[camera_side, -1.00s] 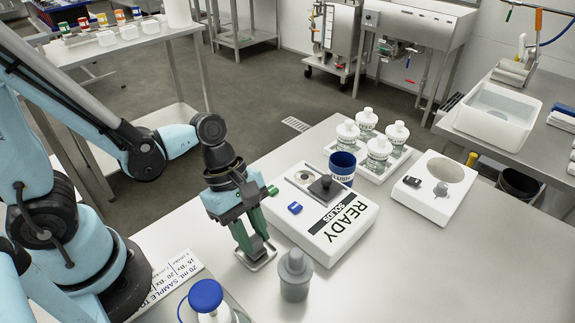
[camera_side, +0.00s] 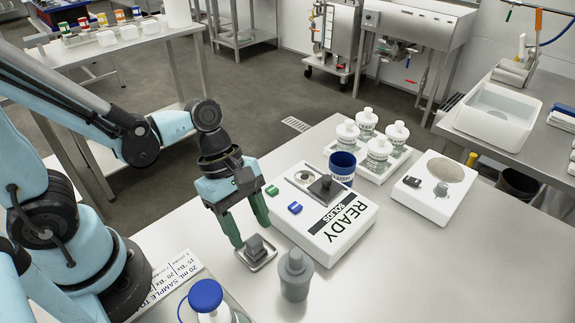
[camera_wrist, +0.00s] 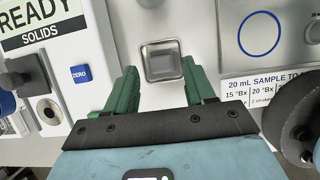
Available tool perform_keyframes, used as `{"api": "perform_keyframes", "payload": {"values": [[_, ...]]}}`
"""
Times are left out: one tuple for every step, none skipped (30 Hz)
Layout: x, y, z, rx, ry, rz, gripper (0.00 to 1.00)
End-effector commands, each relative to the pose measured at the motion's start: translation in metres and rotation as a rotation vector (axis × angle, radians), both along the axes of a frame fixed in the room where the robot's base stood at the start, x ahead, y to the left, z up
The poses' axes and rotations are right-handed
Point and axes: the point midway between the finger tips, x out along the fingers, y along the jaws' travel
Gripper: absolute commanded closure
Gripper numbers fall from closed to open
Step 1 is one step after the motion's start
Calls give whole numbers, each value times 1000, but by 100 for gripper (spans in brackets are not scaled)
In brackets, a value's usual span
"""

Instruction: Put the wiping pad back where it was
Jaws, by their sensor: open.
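The wiping pad is a small grey block (camera_side: 256,246) sitting in a small shallow metal tray (camera_side: 268,261) on the steel table, left of the READY SOLIDS instrument. In the wrist view the tray (camera_wrist: 147,50) with the grey pad (camera_wrist: 161,64) lies just beyond my fingertips, between the two finger lines. My gripper (camera_side: 252,236) has green fingers spread wide apart, with nothing between them. It hangs just above and behind the pad and appears clear of it. Both fingers also show in the wrist view (camera_wrist: 159,72).
The white READY SOLIDS instrument (camera_side: 345,225) stands right of the tray. A grey stoppered bottle (camera_side: 295,276) stands close in front, and a blue-capped bottle (camera_side: 207,298) is nearer still. A white sample label plate (camera_side: 172,272) lies left. The table's right front is clear.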

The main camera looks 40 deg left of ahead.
Motion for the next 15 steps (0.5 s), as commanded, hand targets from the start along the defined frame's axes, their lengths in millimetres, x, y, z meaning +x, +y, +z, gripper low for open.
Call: {"api": "perform_keyframes", "payload": {"values": [[-1,3,5,0,1,2,46],[-1,4,8,0,1,2,46],[-1,5,12,0,0,1,46],[-1,7,15,0,0,1,46],[0,8,18,0,1,2,46],[0,10,22,0,0,3,46],[0,11,25,0,0,3,46],[0,12,28,0,0,2,46],[-1,14,32,0,-1,1,46],[-1,15,35,0,0,2,46],[-1,16,39,0,0,2,46],[0,18,43,0,0,3,46],[0,20,46,0,0,2,46],[0,21,50,0,0,2,46],[0,23,54,0,1,2,46]]}}
